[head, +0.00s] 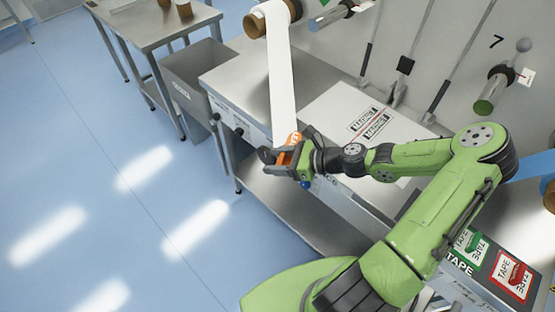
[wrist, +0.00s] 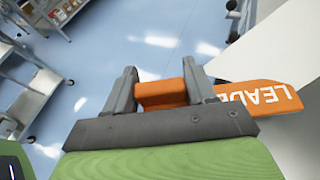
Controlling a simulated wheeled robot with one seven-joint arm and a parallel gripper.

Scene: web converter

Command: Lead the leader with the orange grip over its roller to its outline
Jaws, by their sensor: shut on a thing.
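My gripper (head: 283,157) is shut on the orange grip (head: 295,138) of the leader, in front of the steel bench's front edge. In the wrist view the two fingers of my gripper (wrist: 163,88) close on the orange grip (wrist: 255,95), which bears the letters "LEADE". The white leader web (head: 281,75) runs from the grip up to a brown-cored roll (head: 272,18) at the wall, over the bench. In the wrist view the white web (wrist: 290,75) shows at the right. I cannot tell which roller or outline belongs to it.
A steel bench (head: 235,85) carries a white panel with black-printed labels (head: 370,124). A grey bin (head: 190,75) and a side table (head: 140,25) stand at the left. Tape boxes (head: 511,275) lie at the lower right. A green-ended roller (head: 490,92) projects from the wall. The blue floor at left is clear.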

